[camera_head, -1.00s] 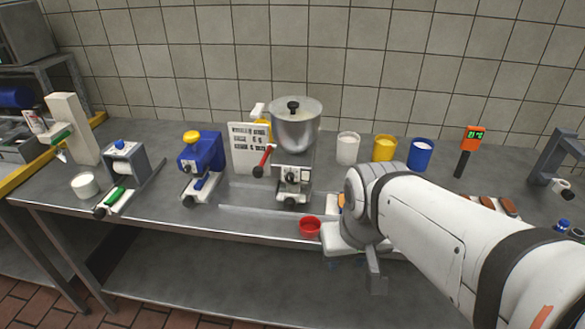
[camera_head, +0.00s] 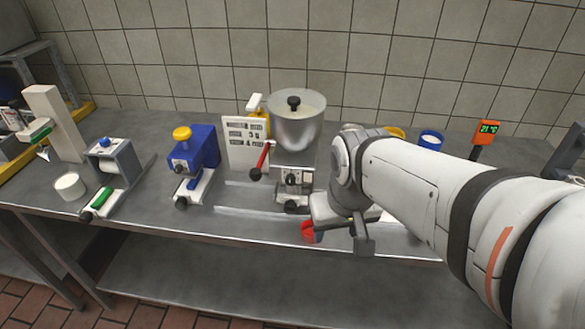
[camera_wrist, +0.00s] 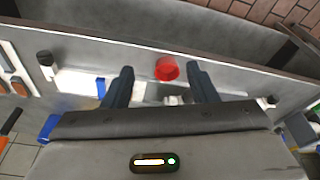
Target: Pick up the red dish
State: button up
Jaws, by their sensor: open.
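The red dish (camera_head: 308,231) sits near the front edge of the steel counter, partly hidden behind my gripper in the head view. In the wrist view the red dish (camera_wrist: 167,69) shows between and a little beyond the fingertips. My gripper (camera_wrist: 160,78) is open and empty, with one finger on each side of the dish's line. In the head view my gripper (camera_head: 338,226) hangs low over the counter, right beside the dish. I cannot tell whether a finger touches it.
A machine with a metal bowl (camera_head: 296,122) stands behind the dish. A blue machine (camera_head: 194,150) and a grey device with a green handle (camera_head: 112,165) stand to the left. White (camera_head: 70,186) and blue-rimmed (camera_head: 430,141) containers stand on the counter (camera_head: 150,222). Its front edge is close.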

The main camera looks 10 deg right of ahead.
jog(key=o, duration=0.5)
jog(key=shift+g, duration=0.6)
jog(key=w, duration=0.2)
jog(key=w+p, duration=0.1)
jog(key=w, duration=0.4)
jog(key=shift+a+f, duration=0.3)
jog(key=shift+a, duration=0.05)
jog(key=shift+c, duration=0.2)
jog(key=g+p, duration=0.1)
send_over(312, 235)
notch_tip(312, 235, down, 4)
jog(key=r, duration=0.1)
jog(key=shift+n, duration=0.4)
notch_tip(312, 235, down, 12)
jog(key=shift+p, duration=0.6)
